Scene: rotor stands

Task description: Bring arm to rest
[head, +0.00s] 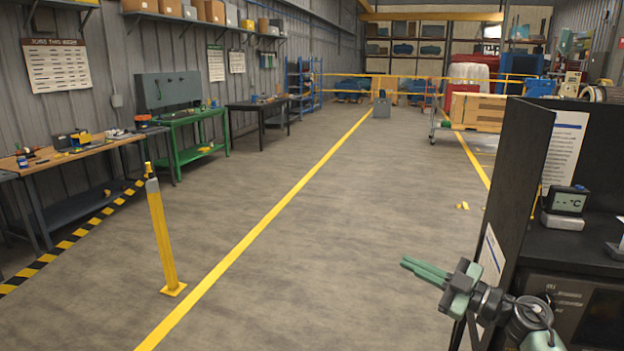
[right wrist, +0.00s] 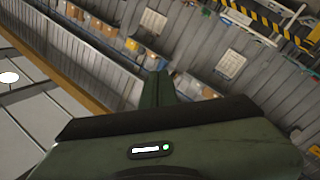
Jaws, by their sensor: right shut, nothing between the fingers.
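My right gripper (head: 424,269) is at the lower right of the head view, in front of a black panelled bench. Its green fingers are closed together, point left and hold nothing. In the right wrist view the shut fingers (right wrist: 157,90) point up the picture, with the wall and shelf beyond them, tilted. My left gripper is not in view.
A black bench (head: 591,248) with upright panels and a temperature display (head: 567,201) stands close at the right. A yellow post (head: 162,235) stands left of the yellow floor line. Workbenches, including a green one (head: 178,150), line the left wall. The middle floor is clear.

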